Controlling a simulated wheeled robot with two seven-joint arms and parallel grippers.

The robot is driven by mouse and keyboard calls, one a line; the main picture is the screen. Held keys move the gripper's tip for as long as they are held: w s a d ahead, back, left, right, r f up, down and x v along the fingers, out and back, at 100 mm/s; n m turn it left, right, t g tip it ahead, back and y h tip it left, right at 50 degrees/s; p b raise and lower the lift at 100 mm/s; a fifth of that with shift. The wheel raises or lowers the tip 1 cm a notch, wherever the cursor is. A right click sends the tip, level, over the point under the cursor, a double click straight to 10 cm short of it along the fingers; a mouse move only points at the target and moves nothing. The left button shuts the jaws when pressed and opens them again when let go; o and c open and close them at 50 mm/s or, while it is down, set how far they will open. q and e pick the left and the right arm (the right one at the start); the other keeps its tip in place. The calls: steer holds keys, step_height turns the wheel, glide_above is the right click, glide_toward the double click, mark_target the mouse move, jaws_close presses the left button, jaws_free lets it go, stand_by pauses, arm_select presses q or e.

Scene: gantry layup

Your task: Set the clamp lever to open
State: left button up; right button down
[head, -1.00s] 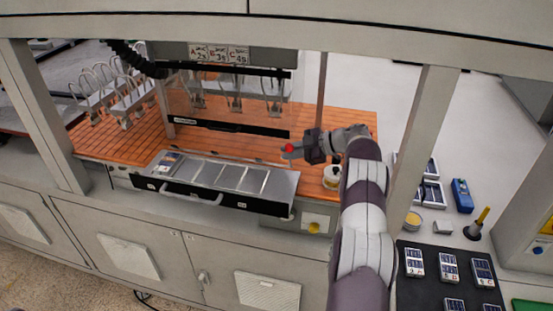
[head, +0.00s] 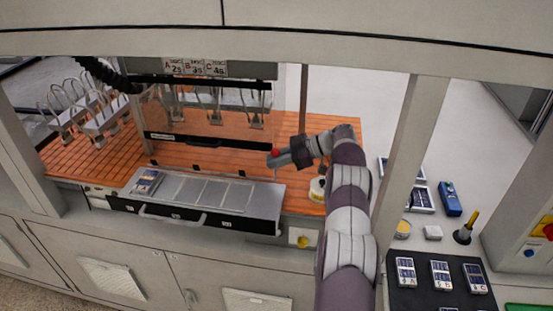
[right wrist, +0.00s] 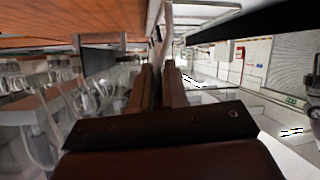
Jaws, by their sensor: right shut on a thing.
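The clamp lever shows as a small red knob (head: 275,153) at the right end of the clear panel frame, above the orange slatted bench top. My right gripper (head: 279,158) reaches it from the right and is shut on the lever. In the right wrist view the two fingers (right wrist: 160,88) are close together, with a thin pale part (right wrist: 157,45) running up between and beyond them. The fingers hide most of the lever in the head view, so its exact angle is hard to tell. My left gripper is not in view.
A grey tray with a handle (head: 172,217) lies in front of the panel. A grey post (head: 409,145) rises right of my arm. Wire hooks (head: 85,110) stand on the left.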

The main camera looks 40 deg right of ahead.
steer(key=shift+r, duration=0.1)
steer(key=c, duration=1.2)
jaws_free()
steer(key=shift+c, duration=0.2)
steer(key=shift+w+a, duration=0.1)
steer(key=shift+a, duration=0.05)
steer(key=shift+d, duration=0.2)
steer(key=p+v, duration=0.2)
steer(key=v, duration=0.5)
